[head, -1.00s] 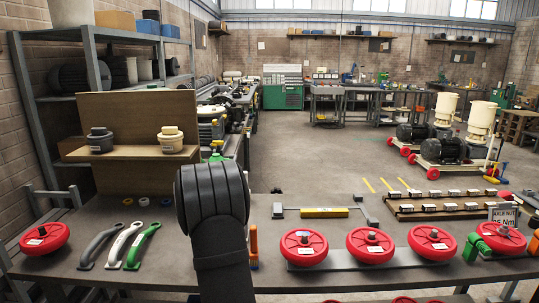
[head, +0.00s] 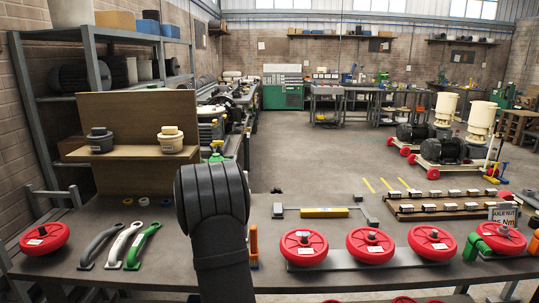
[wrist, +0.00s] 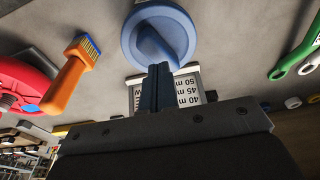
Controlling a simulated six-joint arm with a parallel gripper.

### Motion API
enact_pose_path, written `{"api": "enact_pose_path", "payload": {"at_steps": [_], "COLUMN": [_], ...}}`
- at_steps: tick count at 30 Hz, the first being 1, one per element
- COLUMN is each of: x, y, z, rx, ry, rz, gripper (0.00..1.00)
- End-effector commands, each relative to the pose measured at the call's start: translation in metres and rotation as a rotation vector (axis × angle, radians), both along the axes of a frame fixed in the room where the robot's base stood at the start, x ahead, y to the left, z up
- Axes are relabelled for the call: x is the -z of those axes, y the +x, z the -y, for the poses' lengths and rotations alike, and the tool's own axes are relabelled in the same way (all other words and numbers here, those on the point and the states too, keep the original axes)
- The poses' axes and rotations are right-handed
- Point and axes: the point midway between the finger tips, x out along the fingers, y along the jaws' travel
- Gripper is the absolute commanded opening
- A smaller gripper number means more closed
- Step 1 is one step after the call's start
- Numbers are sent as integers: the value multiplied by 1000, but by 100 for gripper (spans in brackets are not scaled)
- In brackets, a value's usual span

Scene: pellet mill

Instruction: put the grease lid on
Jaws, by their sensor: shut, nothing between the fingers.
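In the wrist view a round blue lid (wrist: 158,35) with a raised grip ridge lies at the top centre. I cannot tell for sure that it is the grease lid. My gripper (wrist: 160,72) is shut and empty, its fingertips at the lid's near edge in the picture; I cannot tell whether they touch it. In the head view my arm hides the gripper and the blue lid. On a wooden shelf at the left stand a dark grey pot (head: 100,144) and a cream pot (head: 171,145), each with a knobbed top.
A label card (wrist: 188,90) with printed sizes is partly behind the fingers. An orange brush (wrist: 68,80) and a red wheel (wrist: 25,82) lie to the left in the wrist view. Several handles, including a green one (head: 140,246), and red wheels line the bench (head: 190,276).

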Motion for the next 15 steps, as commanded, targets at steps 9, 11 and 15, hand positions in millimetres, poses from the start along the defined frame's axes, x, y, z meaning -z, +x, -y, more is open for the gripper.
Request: {"api": "enact_pose_path", "payload": {"at_steps": [9,11,15], "x": [0,1,4], "y": [0,0,0], "z": [0,0,0], "rx": [0,0,0], "ry": [0,0,0], "rz": [0,0,-1], "gripper": [0,0,0]}}
